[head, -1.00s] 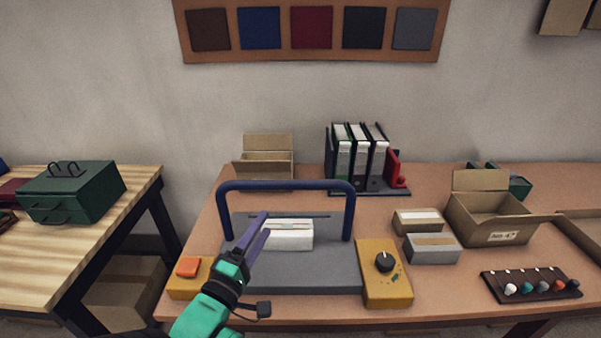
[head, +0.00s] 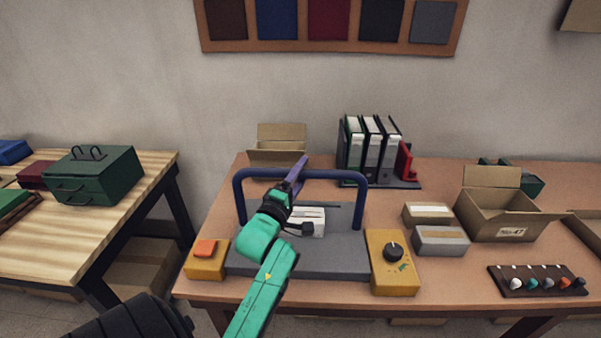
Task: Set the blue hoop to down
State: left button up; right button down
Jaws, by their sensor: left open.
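The blue hoop (head: 330,174) stands upright over the grey machine bed (head: 335,262), its top bar level and its legs at both sides. A white block (head: 313,225) lies on the bed inside the hoop, partly hidden by my arm. My left gripper (head: 299,170) is open, with its purple fingers at the hoop's top bar, left of its middle. The fingers overlap the bar in the picture; I cannot tell whether they touch it. My right gripper is not in view.
An orange button box (head: 206,260) and a yellow dial box (head: 393,265) flank the bed. Small boxes (head: 441,241), an open carton (head: 503,217) and a knob strip (head: 538,283) stand right. Binders (head: 370,150) and another carton (head: 280,145) stand behind.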

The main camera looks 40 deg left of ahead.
pick_arm(q)
grip_shut()
dwell(1.4)
